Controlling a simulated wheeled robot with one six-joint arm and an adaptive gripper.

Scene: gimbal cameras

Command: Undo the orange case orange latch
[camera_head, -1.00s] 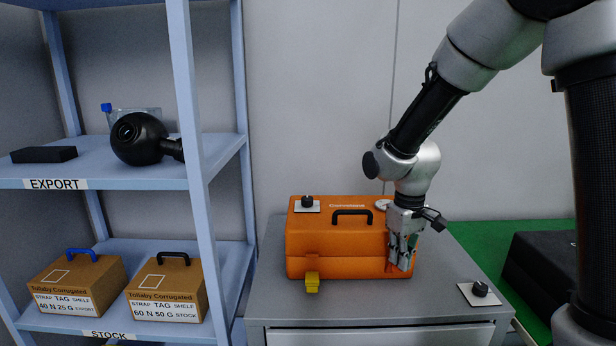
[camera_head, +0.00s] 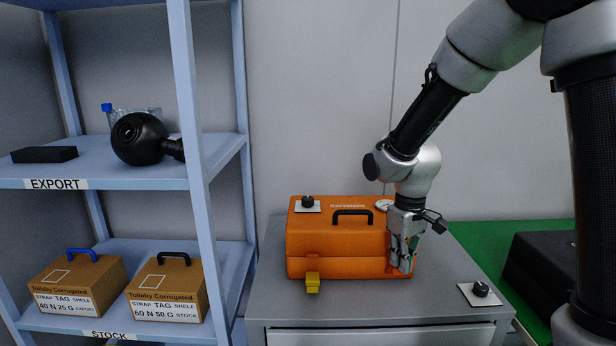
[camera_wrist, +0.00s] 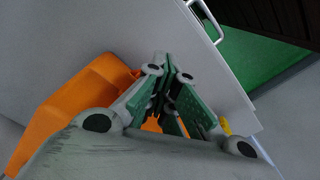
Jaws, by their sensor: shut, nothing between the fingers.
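The orange case (camera_head: 335,243) stands closed and upright on the grey cabinet, with a black handle on its lid. A yellow latch (camera_head: 312,282) hangs at its front left. The orange latch is at the front right, where my gripper covers it, so I cannot tell its position. My gripper (camera_head: 404,268) points down at the case's front right corner, fingers shut with nothing held. In the wrist view the green-padded fingers (camera_wrist: 170,68) meet at their tips. The orange case (camera_wrist: 65,105) shows beside and behind them, and a small yellow part (camera_wrist: 225,126) shows at the right.
The grey cabinet top (camera_head: 350,306) is clear in front of the case. A small plate with a black knob (camera_head: 480,290) sits at its right. A blue shelf rack (camera_head: 190,110) with boxes stands left. A black case (camera_head: 545,265) lies on green at right.

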